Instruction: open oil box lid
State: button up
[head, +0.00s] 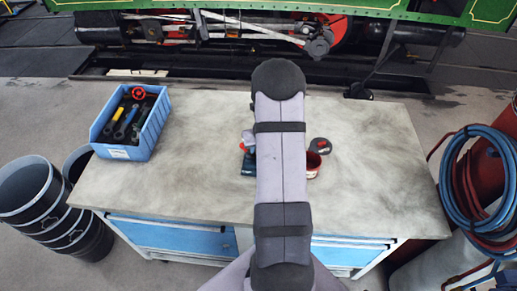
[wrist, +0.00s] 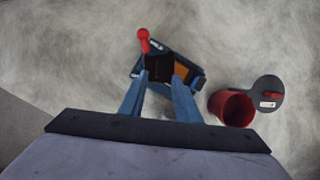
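A red round pot (wrist: 232,108) stands on the bench with its top open. A dark round lid (wrist: 268,93) with a red handle sits beside its rim, apart from the opening. In the head view the pot (head: 313,164) is partly behind my arm, and the lid (head: 320,146) is just beyond it. A dark blue box (wrist: 193,105) with a red knob (wrist: 143,39) and an orange patch lies to the pot's left. My gripper (wrist: 161,77) is over this box, its fingers apart on either side of a black part. I cannot tell whether they touch it.
A blue bin of tools (head: 130,120) stands at the bench's left. The worktop (head: 385,180) is clear to the right. Black buckets (head: 35,195) stand left of the bench, and coiled hoses (head: 480,180) hang at the right. The green tram is behind.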

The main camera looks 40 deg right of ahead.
jog(key=shift+v, duration=2.6)
